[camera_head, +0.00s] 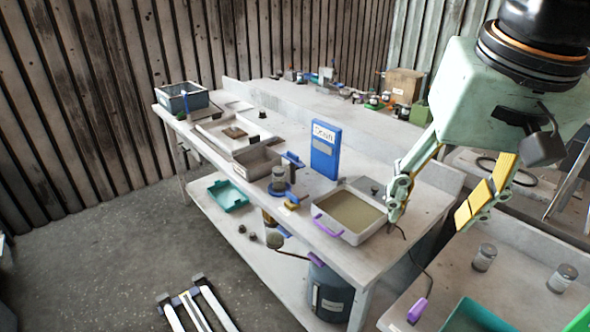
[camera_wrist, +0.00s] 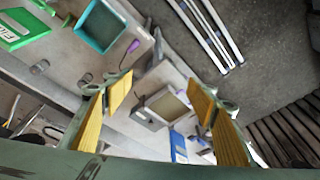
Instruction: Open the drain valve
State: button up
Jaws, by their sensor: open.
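My gripper (camera_head: 430,214) is open and empty, above the right end of the long workbench, its yellow-padded fingers spread wide. It also shows in the wrist view (camera_wrist: 161,100), with the tray of murky liquid between the fingers farther off. I cannot surely pick out the drain valve. A metal cylinder unit (camera_head: 279,180) with blue parts stands at the bench's front edge, apart from my gripper. A blue handle-like part (camera_head: 292,159) shows behind it. Below the unit, an amber vessel (camera_head: 269,216) is partly hidden by the bench edge.
The tray (camera_head: 326,236) with a purple handle sits at the bench's right end. A blue sign (camera_head: 325,150) stands behind it. A dark canister (camera_head: 330,294) stands below. Two metal jars (camera_head: 484,257) (camera_head: 562,278) are on the right table. Floor at left is mostly clear.

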jog(key=w+a+r+m+p, duration=0.2)
jog(key=w+a+p, duration=0.15)
jog(key=w, duration=0.95)
jog(key=m+g+p, duration=0.3)
jog(key=m+p, duration=0.3)
jog(key=p, duration=0.4)
send_over(292, 194)
notch_tip(292, 194, down, 18)
jog(key=shift+f, duration=0.2)
jog(key=shift+f, duration=0.1)
jog(key=shift+f+b, duration=0.45)
jog(key=shift+f, duration=6.3)
jog(key=shift+c, duration=0.2)
